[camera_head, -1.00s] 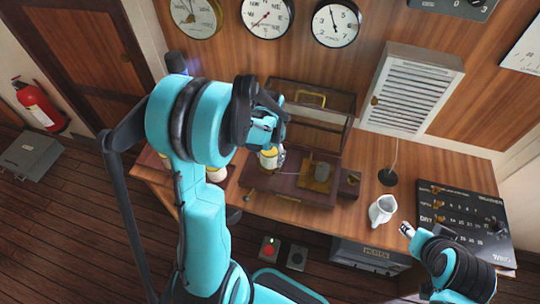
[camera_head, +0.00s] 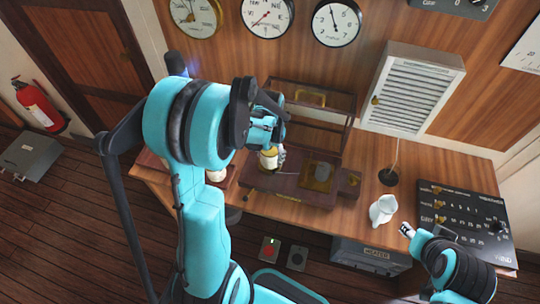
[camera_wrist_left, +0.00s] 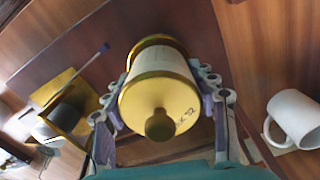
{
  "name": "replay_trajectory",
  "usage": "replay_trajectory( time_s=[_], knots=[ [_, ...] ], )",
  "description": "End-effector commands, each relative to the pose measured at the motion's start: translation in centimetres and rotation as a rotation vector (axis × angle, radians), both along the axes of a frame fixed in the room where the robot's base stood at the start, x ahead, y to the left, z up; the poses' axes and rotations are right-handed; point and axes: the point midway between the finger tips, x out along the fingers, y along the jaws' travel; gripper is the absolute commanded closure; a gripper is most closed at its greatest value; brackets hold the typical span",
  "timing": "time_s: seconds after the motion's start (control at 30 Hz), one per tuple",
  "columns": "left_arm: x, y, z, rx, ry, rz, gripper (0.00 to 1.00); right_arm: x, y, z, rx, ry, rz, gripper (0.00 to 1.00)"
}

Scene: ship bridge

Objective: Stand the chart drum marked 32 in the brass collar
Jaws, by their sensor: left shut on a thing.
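The chart drum (camera_wrist_left: 165,95) is a pale cylinder with a brass cap and a knob on top. Small dark marking on the cap looks like 32, but is hard to read. My left gripper (camera_head: 272,145) is shut on the drum's sides; its pads also show in the left wrist view (camera_wrist_left: 163,100). The drum (camera_head: 268,160) looks upright over the left part of the dark wooden instrument base (camera_head: 290,193). A brass ring (camera_wrist_left: 150,42) shows at its far end; I cannot tell whether it is the collar or the drum's rim. My right gripper (camera_head: 407,230) is small at lower right, its jaws unclear.
A brass bracket with a grey cylinder (camera_head: 320,172) stands on the base right of the drum. The glazed case (camera_head: 315,100) stands open behind. A white mug (camera_wrist_left: 298,118) shows in the wrist view.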

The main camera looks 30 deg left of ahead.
Motion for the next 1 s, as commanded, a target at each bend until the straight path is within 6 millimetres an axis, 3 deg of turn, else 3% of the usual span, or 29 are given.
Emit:
replay_trajectory(
  time_s=[0.7,0.73,0.77,1.0],
  knots=[
    [0.0,0.0,-1.2,0.000,0.000,0.000,0.78,0.0,0.0,-1.1,0.000,0.000,0.000,0.60],
    [0.0,0.0,-1.2,0.000,0.000,0.000,0.40,0.0,0.0,-1.1,0.000,0.000,0.000,0.60],
    [0.0,0.0,-1.2,0.000,0.000,0.000,0.34,0.0,0.0,-1.1,0.000,0.000,0.000,0.60],
    [0.0,0.0,-1.2,0.000,0.000,0.000,0.34,0.0,0.0,-1.0,0.000,0.000,0.000,0.60]
  ],
)
